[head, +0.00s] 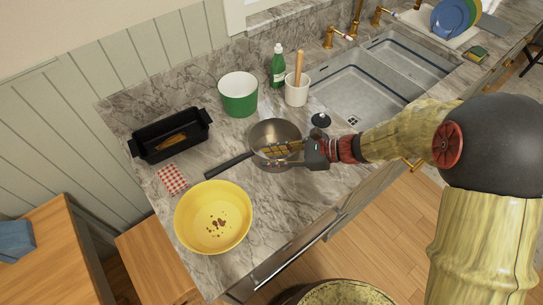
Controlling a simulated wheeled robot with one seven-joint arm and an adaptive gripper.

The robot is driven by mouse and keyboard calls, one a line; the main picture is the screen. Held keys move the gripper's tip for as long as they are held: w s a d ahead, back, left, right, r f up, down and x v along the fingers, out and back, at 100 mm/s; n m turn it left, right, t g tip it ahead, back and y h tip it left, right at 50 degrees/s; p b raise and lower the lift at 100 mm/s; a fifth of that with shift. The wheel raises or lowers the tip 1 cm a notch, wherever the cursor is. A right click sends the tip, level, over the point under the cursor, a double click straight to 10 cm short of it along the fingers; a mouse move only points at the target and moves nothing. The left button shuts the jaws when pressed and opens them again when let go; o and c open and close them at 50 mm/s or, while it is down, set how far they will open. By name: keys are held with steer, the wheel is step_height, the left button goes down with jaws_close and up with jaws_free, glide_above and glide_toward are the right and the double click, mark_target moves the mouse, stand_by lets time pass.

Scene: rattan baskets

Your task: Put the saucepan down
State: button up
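The steel saucepan (272,131) is on or just above the marble counter, in the middle of the head view. Its dark handle points down and left, toward the yellow bowl. I cannot tell whether its base touches the counter. My gripper (270,151) reaches in from the right, across the pan's right rim. Its yellowish fingers overlap the pan's interior in the picture. The fingers are small and partly lost against the pan, so I cannot tell whether they are open or shut, or whether they hold the rim.
A yellow bowl (190,226) with brown bits, a red-checked cloth (172,180) and a black baking dish (150,150) lie left of the pan. A green pot (239,101), green bottle (278,70) and white crock (297,94) stand behind. The sink (360,92) is right. Bare counter (285,205) lies in front.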

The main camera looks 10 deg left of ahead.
steer(key=p+v, duration=0.2)
steer(key=v, duration=1)
steer(key=shift+r, duration=0.1)
steer(key=s+d+r+n+t+h, duration=0.6)
steer(key=s+d+r+n+h, duration=0.7)
steer(key=s+d+n, duration=0.3)
steer(key=shift+d+r+n, duration=0.5)
steer(key=shift+d+r, duration=0.05)
steer(key=shift+d, duration=0.4)
steer(key=shift+o, duration=0.6)
